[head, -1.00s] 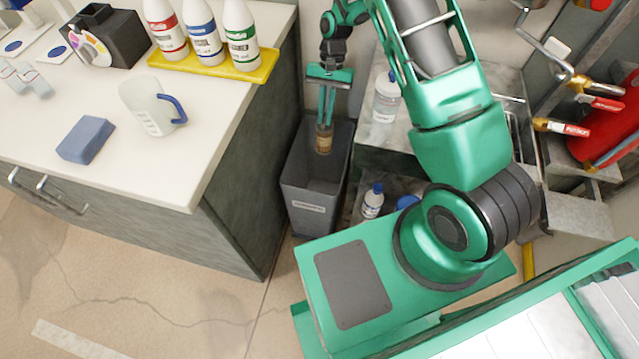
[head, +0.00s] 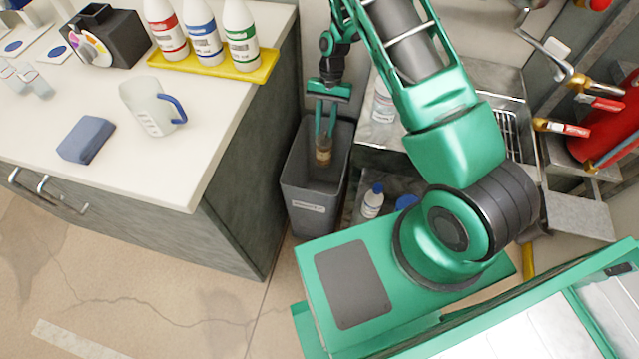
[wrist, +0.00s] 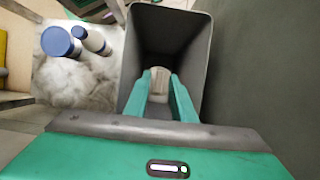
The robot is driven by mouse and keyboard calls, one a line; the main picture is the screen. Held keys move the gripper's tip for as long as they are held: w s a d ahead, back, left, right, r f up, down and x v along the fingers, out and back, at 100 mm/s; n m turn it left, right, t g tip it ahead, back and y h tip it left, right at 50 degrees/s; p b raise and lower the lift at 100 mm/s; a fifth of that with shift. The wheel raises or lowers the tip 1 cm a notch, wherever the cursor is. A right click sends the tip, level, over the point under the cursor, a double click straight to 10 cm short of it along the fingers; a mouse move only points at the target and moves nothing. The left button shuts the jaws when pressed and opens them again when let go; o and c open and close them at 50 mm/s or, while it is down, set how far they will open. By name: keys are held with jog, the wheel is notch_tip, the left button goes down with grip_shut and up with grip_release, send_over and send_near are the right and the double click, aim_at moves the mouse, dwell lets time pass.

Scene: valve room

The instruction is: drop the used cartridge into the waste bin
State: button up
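The used cartridge (head: 323,156) is a small brownish cylinder between the fingertips of my gripper (head: 324,142). My gripper points down and is shut on it. In the wrist view the cartridge (wrist: 158,78) shows pale between the two green fingers (wrist: 160,88). The waste bin (head: 310,200) is a grey open-topped box with a pale label, standing on the floor beside the cabinet. The fingers and cartridge are over its opening, seemingly at or just below the rim. The wrist view shows the bin's dark inside (wrist: 165,35) around the cartridge; I see nothing else in it.
The white-topped cabinet (head: 230,215) stands close left of the bin. A metal sink unit (head: 470,60) is to the right, with a white blue-capped bottle (head: 372,202) on its lower shelf. A cup (head: 150,108) and a blue sponge (head: 86,140) are on the counter.

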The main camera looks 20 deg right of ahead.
jog(key=shift+o, duration=0.4)
notch_tip(320, 180, up, 4)
jog(key=shift+w+r, duration=0.1)
jog(key=shift+w, duration=0.05)
jog(key=s+a+r, duration=0.6)
jog(key=a, duration=0.4)
jog(key=shift+r, duration=0.35)
